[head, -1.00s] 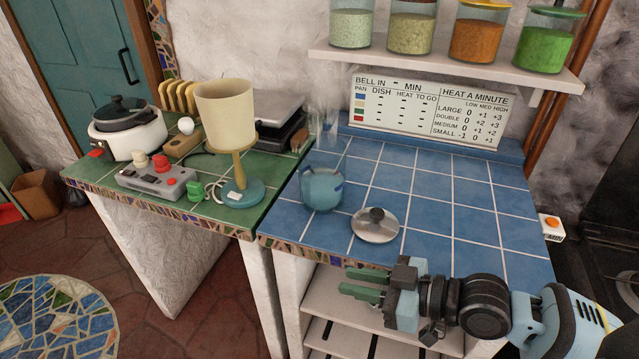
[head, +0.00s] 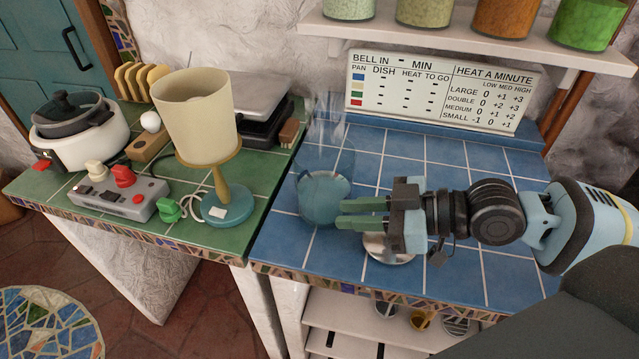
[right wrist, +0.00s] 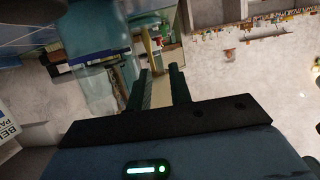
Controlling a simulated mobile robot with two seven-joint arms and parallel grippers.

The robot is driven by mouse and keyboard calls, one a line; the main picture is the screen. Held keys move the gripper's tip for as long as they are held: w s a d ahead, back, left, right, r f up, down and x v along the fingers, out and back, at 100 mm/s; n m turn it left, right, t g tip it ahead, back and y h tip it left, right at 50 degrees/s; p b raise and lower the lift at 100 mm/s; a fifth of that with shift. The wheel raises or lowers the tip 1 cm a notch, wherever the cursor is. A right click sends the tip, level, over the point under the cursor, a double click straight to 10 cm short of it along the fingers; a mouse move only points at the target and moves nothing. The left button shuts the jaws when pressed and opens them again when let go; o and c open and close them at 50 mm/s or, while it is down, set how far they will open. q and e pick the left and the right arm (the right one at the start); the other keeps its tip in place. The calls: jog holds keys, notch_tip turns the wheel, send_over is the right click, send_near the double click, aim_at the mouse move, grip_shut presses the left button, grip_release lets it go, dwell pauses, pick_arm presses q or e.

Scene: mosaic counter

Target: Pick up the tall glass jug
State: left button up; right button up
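The tall glass jug (head: 323,165) stands upright on the blue tiled counter (head: 460,262). It is clear, and its rounded lower part looks blue. My right gripper (head: 340,213) reaches in from the right in the head view. Its two green fingers are apart, with their tips overlapping the jug's lower right side. I cannot tell whether they touch it. In the right wrist view the fingers (right wrist: 160,82) are also apart, with nothing clearly held. A pale glassy shape, likely the jug (right wrist: 92,85), shows left of them. My left gripper is not in view.
A metal lid (head: 390,252) lies under my right gripper, mostly hidden. A lamp (head: 200,120) stands left of the jug on the green counter. A sign (head: 440,90) stands behind, below a shelf of jars (head: 425,35).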

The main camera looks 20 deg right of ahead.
aim_at(312, 232)
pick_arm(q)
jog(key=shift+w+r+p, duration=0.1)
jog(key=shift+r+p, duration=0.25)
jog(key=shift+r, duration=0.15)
pick_arm(e)
jog(key=shift+x, duration=1.25)
